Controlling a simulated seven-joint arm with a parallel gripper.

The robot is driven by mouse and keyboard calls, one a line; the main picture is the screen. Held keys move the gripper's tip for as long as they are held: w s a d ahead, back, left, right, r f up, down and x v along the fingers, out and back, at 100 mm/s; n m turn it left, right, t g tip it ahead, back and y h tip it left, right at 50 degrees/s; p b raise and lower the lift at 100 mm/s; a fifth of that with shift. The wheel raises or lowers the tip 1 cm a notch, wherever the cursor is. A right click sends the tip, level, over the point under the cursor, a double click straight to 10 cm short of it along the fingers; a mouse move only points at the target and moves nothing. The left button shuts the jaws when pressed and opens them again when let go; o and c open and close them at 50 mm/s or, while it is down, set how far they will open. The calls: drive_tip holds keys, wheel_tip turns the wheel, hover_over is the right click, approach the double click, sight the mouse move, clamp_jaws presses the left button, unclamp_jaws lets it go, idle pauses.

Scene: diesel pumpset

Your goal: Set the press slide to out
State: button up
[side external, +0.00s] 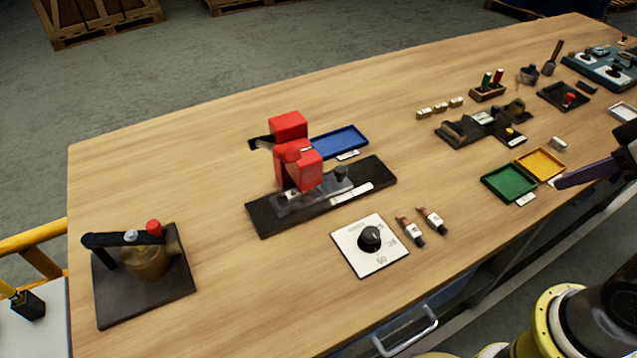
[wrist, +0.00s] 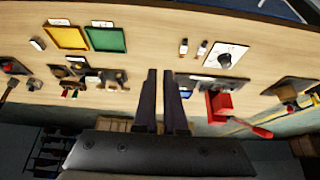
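The red press (side external: 290,150) stands on a long dark base plate (side external: 262,218) near the middle of the bench. A grey slide (side external: 312,196) with a dark knob (side external: 341,174) lies along the base, its knob to the right of the press head. In the wrist view the red press (wrist: 219,106) is right of my gripper, with a red lever handle (wrist: 262,132); the slide is too small to read there. My gripper (wrist: 159,72) has its two dark fingers apart, nothing between them. In the side view one finger (side external: 585,174) shows at the right, well away from the press.
A white dial plate (side external: 352,251) and two small bottles (side external: 412,232) lie in front of the press. A blue tray (side external: 340,141) is behind it. Green (side external: 510,183) and yellow (side external: 541,163) trays are near my gripper. A clamp fixture (side external: 145,262) stands at far left.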

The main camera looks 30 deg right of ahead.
drive_tip(key=shift+o, duration=1.2)
drive_tip(key=shift+s+f, duration=0.1)
drive_tip(key=shift+s, duration=0.05)
drive_tip(key=o, duration=0.5)
drive_tip(key=shift+m, duration=0.9)
drive_tip(key=r, duration=0.2)
drive_tip(key=w+r, duration=0.1)
drive_tip(key=shift+w+r, duration=0.15)
drive_tip(key=shift+r, duration=0.25)
drive_tip(key=shift+o, duration=0.3)
drive_tip(key=w+a+r+m, duration=0.1)
drive_tip(key=w+r, duration=0.5)
drive_tip(key=shift+w+a+g, duration=0.15)
drive_tip(key=shift+g, duration=0.15)
drive_tip(key=g, duration=0.5)
hover_over(341, 169)
wheel_tip(341, 169, down, 12)
wheel_tip(341, 169, down, 13)
drive_tip(key=shift+f, duration=0.15)
